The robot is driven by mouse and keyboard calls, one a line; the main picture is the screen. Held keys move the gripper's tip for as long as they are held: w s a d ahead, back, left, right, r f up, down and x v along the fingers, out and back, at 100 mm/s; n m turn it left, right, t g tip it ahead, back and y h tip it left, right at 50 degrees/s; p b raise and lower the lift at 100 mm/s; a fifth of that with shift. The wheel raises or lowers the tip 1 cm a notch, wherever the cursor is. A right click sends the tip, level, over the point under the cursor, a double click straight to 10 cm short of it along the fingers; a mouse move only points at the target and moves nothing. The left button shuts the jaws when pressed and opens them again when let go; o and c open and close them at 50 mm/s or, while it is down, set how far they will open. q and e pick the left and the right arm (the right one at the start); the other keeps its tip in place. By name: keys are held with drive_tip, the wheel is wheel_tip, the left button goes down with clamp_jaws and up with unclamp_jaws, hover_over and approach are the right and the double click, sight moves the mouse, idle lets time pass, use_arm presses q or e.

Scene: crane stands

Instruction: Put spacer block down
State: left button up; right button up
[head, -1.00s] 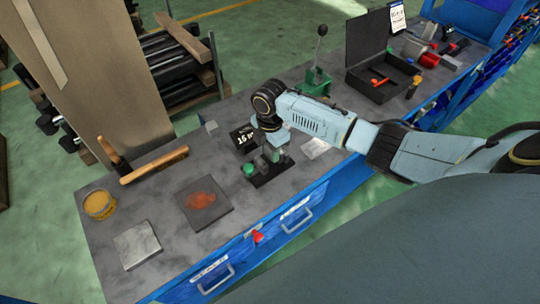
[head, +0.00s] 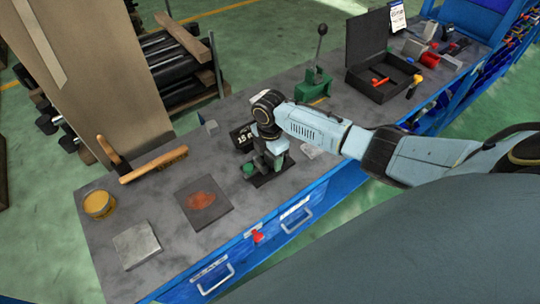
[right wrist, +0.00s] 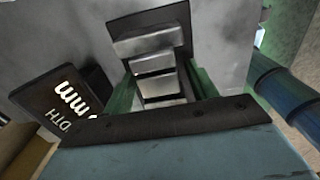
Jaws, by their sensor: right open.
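My right gripper (head: 272,160) is low over a small black base (head: 262,180) on the bench. In the right wrist view, metal blocks (right wrist: 155,65) lie in a row between the green parts on either side of my right gripper (right wrist: 163,90). They sit over a dark plate (right wrist: 180,15). The gripper is open; I cannot tell which block is the spacer block, or whether the fingers touch one. A green piece (head: 249,168) shows beside the gripper. My left gripper is not in view.
A dark sign (head: 241,137) stands close behind the gripper. A green lever tool (head: 314,84) and an open black case (head: 383,83) are further along the bench. A rust-marked plate (head: 204,202), metal slab (head: 136,245), brush (head: 153,164) and yellow tin (head: 99,204) lie to the left.

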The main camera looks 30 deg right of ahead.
drive_tip(key=shift+r, duration=0.1)
drive_tip(key=shift+r, duration=0.25)
wheel_tip(320, 180, up, 12)
drive_tip(key=shift+f+p, duration=0.15)
drive_tip(key=shift+p, duration=0.15)
